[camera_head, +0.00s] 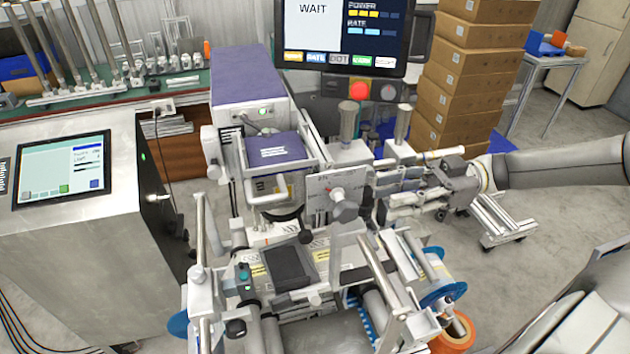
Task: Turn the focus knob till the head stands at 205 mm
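The laser head (274,148), a grey box with a purple top, stands in the middle of the head view above the reel machine. A pale plate (320,207) with small markings is fixed at its front right. A grey round knob (344,208) sticks out from this plate; the head's height reading is too small to make out. My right gripper (388,193) comes in from the right, just right of the plate and apart from the knob. Its fingers look spread with nothing between them. My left gripper is not in view.
A monitor (345,30) reading WAIT stands behind, above a red button (359,91). A cabinet with a tablet screen (62,170) is at left. Stacked cartons (470,75) stand behind my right arm. Upright posts (349,122) flank the head.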

